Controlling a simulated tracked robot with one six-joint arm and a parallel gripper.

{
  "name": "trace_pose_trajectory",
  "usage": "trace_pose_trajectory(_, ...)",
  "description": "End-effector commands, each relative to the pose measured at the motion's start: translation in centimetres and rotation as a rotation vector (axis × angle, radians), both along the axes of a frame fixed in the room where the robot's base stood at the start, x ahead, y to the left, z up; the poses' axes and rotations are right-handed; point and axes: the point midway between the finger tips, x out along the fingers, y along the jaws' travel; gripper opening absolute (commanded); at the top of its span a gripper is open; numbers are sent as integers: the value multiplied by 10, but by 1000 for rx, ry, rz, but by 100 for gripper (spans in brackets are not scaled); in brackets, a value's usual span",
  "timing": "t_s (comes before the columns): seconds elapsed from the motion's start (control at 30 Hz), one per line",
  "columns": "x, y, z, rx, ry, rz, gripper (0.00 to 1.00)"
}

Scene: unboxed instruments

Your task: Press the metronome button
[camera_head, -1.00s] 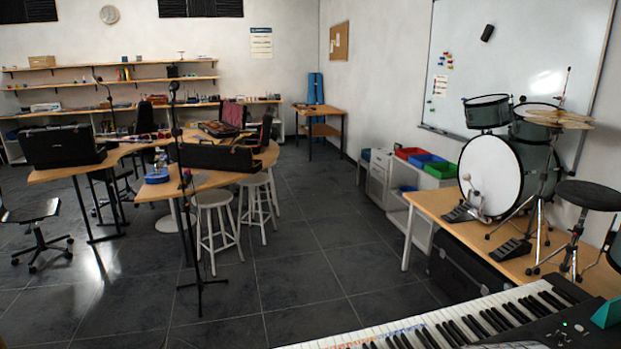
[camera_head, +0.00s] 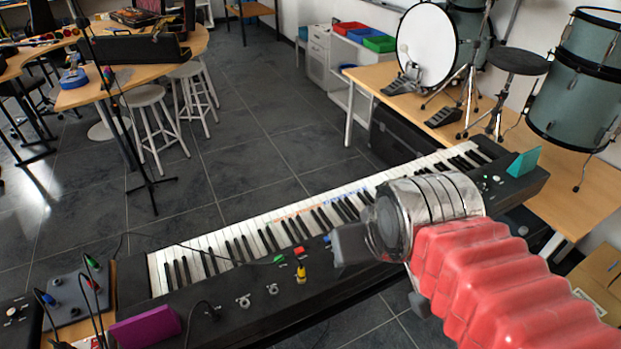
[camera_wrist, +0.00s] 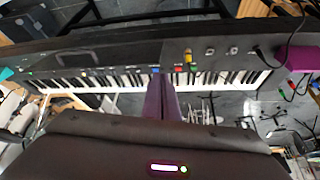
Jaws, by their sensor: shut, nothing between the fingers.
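The black electronic keyboard (camera_head: 230,300) lies across the head view, its white and black keys along the far side. Its panel has a green button (camera_head: 279,259), a red button (camera_head: 300,252), a yellow control (camera_head: 301,274) and a blue button (camera_head: 327,239). No label is readable, so I cannot tell which is the metronome button. In the wrist view the yellow control (camera_wrist: 188,57) and red button (camera_wrist: 179,69) are just right of my gripper (camera_wrist: 161,80). Its purple fingers are shut and empty, pointing toward the keyboard. In the head view my arm partly covers the keyboard's right half.
A purple block (camera_head: 146,327) stands at the keyboard's left end and a teal one (camera_head: 524,162) at its right. A pedal board (camera_head: 75,297) with cables is at the left. A drum set (camera_head: 425,45) stands on a wooden platform behind. Stools (camera_head: 150,97) stand farther off.

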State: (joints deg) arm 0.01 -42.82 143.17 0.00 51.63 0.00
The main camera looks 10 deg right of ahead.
Motion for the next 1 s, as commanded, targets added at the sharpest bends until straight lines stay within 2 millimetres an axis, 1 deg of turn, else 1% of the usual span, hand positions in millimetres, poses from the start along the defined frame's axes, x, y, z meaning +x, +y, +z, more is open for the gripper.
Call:
trace_pose_trajectory(0.2, 3, 0, -13, 0, 46, -1, 0)
trace_pose_trajectory(0.37, 12, -1, -21, 1, 92, -3, 0)
trace_pose_trajectory(0.77, 48, -2, -33, -3, 196, 1, 0)
trace_pose_trajectory(1.0, 72, -3, -39, -7, 256, 14, 0)
